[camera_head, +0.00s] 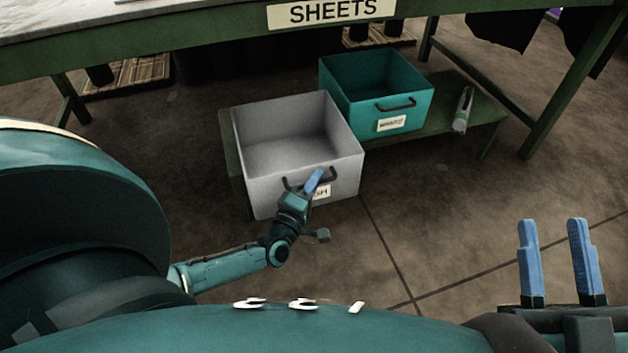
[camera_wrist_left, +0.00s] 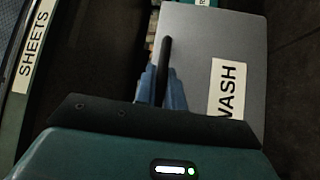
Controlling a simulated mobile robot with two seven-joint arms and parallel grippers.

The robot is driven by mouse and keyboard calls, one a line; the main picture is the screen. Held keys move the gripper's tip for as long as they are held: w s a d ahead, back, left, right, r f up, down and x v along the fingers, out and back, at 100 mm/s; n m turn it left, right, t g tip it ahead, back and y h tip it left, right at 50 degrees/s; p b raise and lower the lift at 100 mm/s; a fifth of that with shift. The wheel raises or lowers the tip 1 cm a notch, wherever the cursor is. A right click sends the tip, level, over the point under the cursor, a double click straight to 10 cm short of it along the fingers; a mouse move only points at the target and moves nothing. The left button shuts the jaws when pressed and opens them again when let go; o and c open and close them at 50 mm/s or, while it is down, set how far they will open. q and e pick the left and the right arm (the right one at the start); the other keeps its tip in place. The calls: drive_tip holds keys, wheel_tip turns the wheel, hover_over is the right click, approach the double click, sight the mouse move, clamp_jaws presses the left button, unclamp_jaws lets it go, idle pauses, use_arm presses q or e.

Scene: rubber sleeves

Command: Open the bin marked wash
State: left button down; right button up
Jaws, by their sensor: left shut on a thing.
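The wash bin (camera_head: 255,190) is a grey open-topped box on a low green bench, with a dark handle (camera_head: 291,186) on its front. Its interior is visible and looks empty. My left gripper (camera_head: 314,181) is at the front of this bin, shut on the handle. In the left wrist view the blue fingers (camera_wrist_left: 160,85) close around the dark handle (camera_wrist_left: 165,60), beside the WASH label (camera_wrist_left: 228,88). In the head view my gripper covers part of that label. My right gripper (camera_head: 557,262) is open and empty at the lower right, away from the bins.
A teal bin (camera_head: 345,95) with a handle and a label stands behind and right of the grey one. The floor at right is clear.

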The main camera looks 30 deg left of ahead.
use_arm(q)
drive_tip(key=c, duration=1.8)
unclamp_jaws()
use_arm(e)
drive_tip(key=shift+f, duration=0.1)
use_arm(q)
drive_tip(key=shift+o, duration=0.2)
drive_tip(key=shift+s, duration=0.1)
